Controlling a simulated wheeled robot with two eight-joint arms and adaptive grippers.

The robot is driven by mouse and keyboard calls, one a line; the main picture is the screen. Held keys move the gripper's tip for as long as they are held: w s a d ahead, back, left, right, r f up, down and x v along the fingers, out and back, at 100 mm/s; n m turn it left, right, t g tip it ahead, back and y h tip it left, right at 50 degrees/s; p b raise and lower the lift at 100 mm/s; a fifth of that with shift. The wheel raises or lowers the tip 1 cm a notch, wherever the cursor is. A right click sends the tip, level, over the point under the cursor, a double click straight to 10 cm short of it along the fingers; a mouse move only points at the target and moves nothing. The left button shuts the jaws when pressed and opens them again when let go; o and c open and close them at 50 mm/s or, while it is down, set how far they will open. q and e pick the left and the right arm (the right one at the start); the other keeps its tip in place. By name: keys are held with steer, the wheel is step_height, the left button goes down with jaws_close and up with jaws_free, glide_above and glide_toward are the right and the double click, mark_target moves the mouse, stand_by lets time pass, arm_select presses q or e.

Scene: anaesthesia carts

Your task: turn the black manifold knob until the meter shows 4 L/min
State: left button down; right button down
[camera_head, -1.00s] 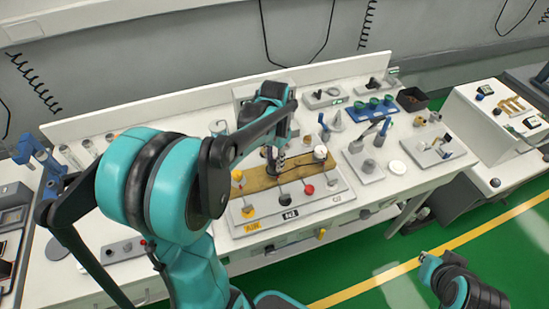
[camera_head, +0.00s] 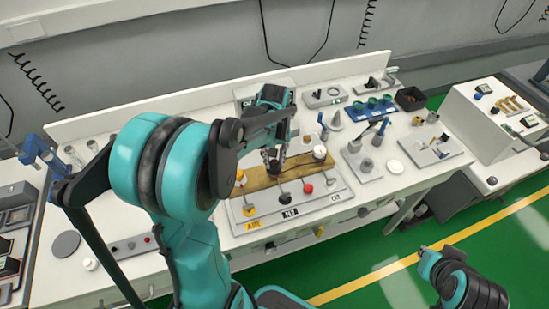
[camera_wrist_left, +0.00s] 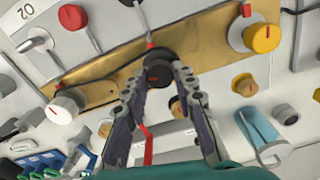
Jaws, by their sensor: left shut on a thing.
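The black manifold knob (camera_wrist_left: 158,72) sits on the brass manifold plate (camera_wrist_left: 115,75) and has a red mark beside it. In the left wrist view, my left gripper (camera_wrist_left: 157,80) has its two fingers closed on either side of this knob. In the head view, the left gripper (camera_head: 275,155) comes down over the middle of the brass plate (camera_head: 257,182) and partly hides the knob. A white knob (camera_head: 319,152) and a yellow knob (camera_head: 239,176) flank it. My right gripper (camera_head: 430,254) is low at the right, over the floor. I cannot read any meter value.
The panel (camera_head: 335,200) carries AIR, N2 and O2 labels with yellow, black and red fittings. Green floor lies open at the right.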

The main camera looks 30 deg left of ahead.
mark_target(275, 163)
arm_select(q)
steer(key=n, duration=0.5)
steer(key=shift+p, duration=0.3)
stand_by(0.4)
steer(key=c, duration=1.2)
jaws_free()
step_height(275, 163, up, 12)
